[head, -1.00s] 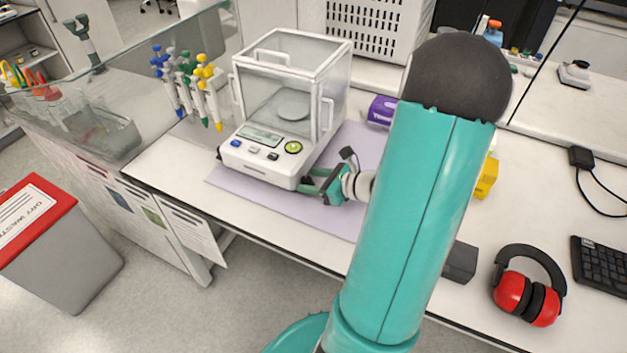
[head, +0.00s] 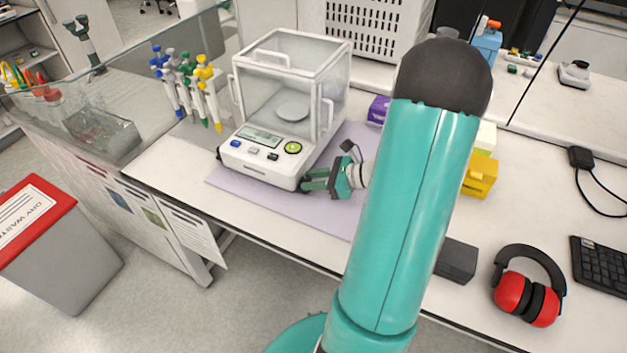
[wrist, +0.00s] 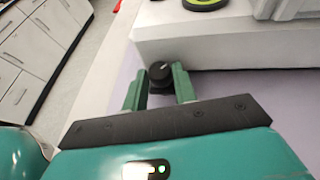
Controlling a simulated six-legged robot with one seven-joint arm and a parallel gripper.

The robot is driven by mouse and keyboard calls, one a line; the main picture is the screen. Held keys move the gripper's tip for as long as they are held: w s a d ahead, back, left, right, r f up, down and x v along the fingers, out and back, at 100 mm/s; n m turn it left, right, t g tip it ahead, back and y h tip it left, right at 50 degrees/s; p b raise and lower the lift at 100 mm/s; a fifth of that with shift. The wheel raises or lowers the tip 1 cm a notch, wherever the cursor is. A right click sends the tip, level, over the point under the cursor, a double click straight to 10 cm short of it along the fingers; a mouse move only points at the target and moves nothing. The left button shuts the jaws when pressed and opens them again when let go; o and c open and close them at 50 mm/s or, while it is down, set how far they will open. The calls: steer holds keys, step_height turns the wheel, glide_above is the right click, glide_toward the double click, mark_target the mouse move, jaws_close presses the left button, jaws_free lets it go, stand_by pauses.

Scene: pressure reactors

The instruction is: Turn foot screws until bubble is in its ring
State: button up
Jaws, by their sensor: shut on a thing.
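The white analytical balance (head: 257,164) with a clear draft shield stands on a lilac mat (head: 335,218). A round green level (head: 293,147) with a dark rim sits at the right of its front panel; its bubble is too small to place. In the wrist view the level's edge (wrist: 205,3) is cut off at the top. A black foot screw (wrist: 160,74) with a pale mark shows at the balance's lower edge. My gripper (wrist: 159,80) has its green fingers on either side of this screw, shut on it. In the head view my gripper (head: 310,184) is at the balance's front right corner.
A pipette stand (head: 190,88) is left of the balance. A purple box (head: 377,110) and a yellow box (head: 481,176) stand to the right, partly behind my arm. Red ear defenders (head: 527,297) and a dark block (head: 456,262) lie near the front edge.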

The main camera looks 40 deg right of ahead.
steer(key=shift+w+d+n+g+y, duration=0.1)
steer(key=shift+n+g+y, duration=0.45)
steer(key=shift+n, duration=0.25)
steer(key=o, duration=1)
steer(key=shift+c, duration=0.2)
